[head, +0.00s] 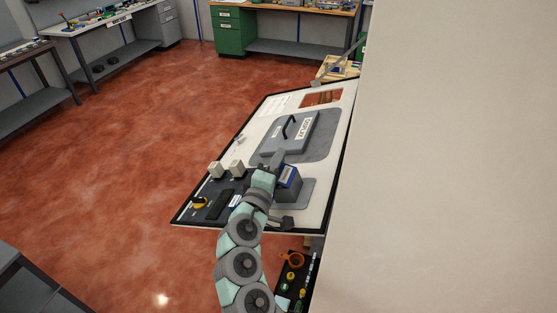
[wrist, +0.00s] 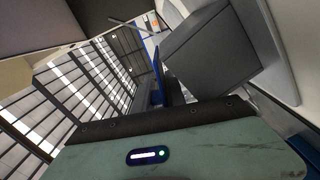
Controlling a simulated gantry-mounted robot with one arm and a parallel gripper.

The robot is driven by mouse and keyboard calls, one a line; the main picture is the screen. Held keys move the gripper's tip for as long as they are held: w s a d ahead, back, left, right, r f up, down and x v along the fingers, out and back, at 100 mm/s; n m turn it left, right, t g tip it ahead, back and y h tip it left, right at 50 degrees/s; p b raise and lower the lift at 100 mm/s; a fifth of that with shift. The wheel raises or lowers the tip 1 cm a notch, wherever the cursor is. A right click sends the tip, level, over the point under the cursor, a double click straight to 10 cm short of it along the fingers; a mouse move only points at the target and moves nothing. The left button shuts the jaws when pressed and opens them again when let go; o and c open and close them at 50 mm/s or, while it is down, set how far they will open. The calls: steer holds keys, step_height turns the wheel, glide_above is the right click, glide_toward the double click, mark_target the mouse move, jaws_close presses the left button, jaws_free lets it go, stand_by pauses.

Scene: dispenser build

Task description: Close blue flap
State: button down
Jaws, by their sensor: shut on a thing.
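The blue flap (head: 287,174) is on a small dark grey box (head: 291,189) fixed to the white board. My gripper (head: 278,157) is at the upper left side of this box. In the wrist view the blue flap (wrist: 156,62) shows as a thin blue edge at the dark fingers, beside the large grey face of the box (wrist: 211,53). My gripper is shut on the blue flap. The wrist body hides much of the fingers, and I cannot tell how far the flap stands open.
The white board (head: 325,183) also carries a grey panel with a black handle (head: 291,129), two pale blocks (head: 226,168) and a black strip with a yellow knob (head: 199,203). A pale wall (head: 450,160) stands close at the right. The red floor (head: 130,150) at the left is clear.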

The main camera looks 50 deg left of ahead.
steer(key=shift+r, duration=0.1)
steer(key=c, duration=1.4)
jaws_free()
steer(key=shift+c, duration=0.2)
